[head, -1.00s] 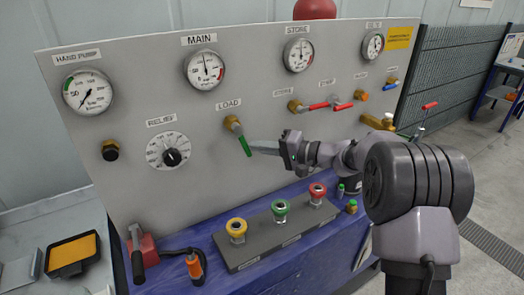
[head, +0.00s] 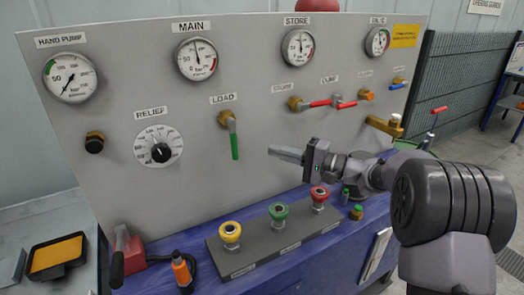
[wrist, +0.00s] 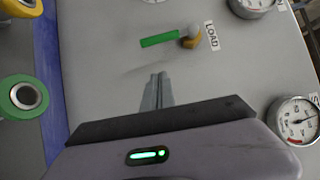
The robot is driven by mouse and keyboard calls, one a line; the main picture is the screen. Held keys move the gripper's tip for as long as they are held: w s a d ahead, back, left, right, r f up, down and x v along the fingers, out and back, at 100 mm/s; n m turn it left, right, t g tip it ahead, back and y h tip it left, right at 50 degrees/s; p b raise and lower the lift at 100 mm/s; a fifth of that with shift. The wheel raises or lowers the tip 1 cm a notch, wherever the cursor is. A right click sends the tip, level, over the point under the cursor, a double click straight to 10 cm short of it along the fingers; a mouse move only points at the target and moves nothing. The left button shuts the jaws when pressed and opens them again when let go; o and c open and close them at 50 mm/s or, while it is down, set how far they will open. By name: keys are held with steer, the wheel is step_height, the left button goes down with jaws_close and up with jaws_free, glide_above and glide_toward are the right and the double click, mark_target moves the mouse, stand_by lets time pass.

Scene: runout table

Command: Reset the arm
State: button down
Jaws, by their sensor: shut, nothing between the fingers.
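My gripper (head: 274,150) is shut and empty. In the head view it hangs in front of the grey panel (head: 200,95), to the right of the LOAD valve and above the row of coupling buttons. The LOAD valve's green lever (head: 234,146) points nearly straight down, and the fingers are apart from it. In the wrist view the shut fingers (wrist: 157,78) point toward the panel, with the green lever (wrist: 160,39) beyond their tips. My arm reaches in from the right.
Yellow (head: 230,231), green (head: 278,211) and red (head: 319,194) knobs stand on a dark block below. Red levers (head: 320,103) and a brass fitting (head: 384,125) stick out of the panel at right. A hand pump lever (head: 117,265) stands at lower left.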

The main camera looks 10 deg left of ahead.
steer(key=s+p+v, duration=0.1)
steer(key=v, duration=0.5)
steer(key=s+a+r+n+g+h, duration=0.1)
steer(key=s+a+g+h, duration=0.15)
steer(key=s, duration=0.55)
steer(key=s+a+r+g+h, duration=0.1)
steer(key=s+a+g+h, duration=0.15)
steer(key=s, duration=0.65)
steer(key=s+d+f+t+h, duration=0.2)
steer(key=s+d+h, duration=0.3)
steer(key=s, duration=0.4)
steer(key=s+d+f+t+h, duration=0.2)
steer(key=s+d+f+h, duration=0.1)
steer(key=s, duration=0.6)
steer(key=shift+d+m+h, duration=0.3)
steer(key=shift+d+h, duration=0.6)
steer(key=shift+d, duration=0.25)
